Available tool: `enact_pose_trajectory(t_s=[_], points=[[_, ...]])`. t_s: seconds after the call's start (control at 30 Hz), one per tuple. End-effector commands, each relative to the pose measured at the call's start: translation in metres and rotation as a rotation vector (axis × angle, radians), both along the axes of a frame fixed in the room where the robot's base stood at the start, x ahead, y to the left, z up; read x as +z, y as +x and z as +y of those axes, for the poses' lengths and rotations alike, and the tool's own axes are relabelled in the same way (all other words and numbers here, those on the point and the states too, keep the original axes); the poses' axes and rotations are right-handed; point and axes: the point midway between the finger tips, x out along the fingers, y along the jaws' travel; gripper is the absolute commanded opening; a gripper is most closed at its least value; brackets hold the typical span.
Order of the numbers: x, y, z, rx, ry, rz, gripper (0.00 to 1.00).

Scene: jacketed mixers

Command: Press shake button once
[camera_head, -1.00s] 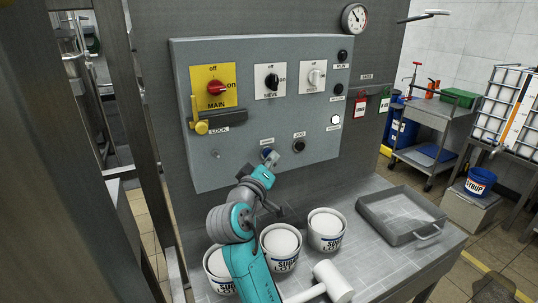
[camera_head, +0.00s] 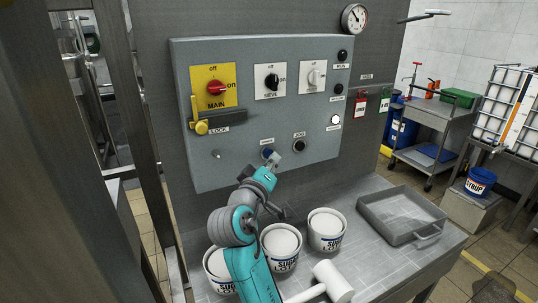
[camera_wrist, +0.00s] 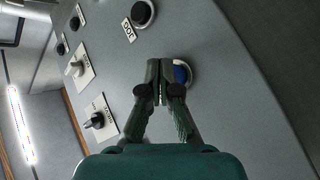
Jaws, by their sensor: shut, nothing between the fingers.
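The blue button (camera_head: 267,153) is low on the grey control panel, under a small label (camera_head: 266,141) too blurred to read. It is the only blue button I see, left of the black JOG button (camera_head: 299,146). In the wrist view the blue button (camera_wrist: 181,74) shows partly behind my fingertips, and the JOG button (camera_wrist: 143,13) is at the top. My gripper (camera_head: 274,160) is just in front of the panel, slightly below and right of the blue button. In the wrist view its fingers (camera_wrist: 165,88) are together and empty. I cannot tell whether they touch the button.
The panel also carries a red MAIN knob (camera_head: 216,88), a SIEVE knob (camera_head: 272,81) and a yellow lock (camera_head: 201,127). Below, several white tubs (camera_head: 326,230), a white mallet (camera_head: 331,281) and a grey tray (camera_head: 400,215) occupy the metal table.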

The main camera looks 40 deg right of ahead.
Motion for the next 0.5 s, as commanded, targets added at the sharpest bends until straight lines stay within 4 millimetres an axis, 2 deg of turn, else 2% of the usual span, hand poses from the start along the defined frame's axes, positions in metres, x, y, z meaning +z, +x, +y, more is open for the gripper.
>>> enact_pose_trajectory(t_s=[0.5], points=[[-0.0004,-0.0087,0.0027,0.000,0.000,0.000,0.00]])
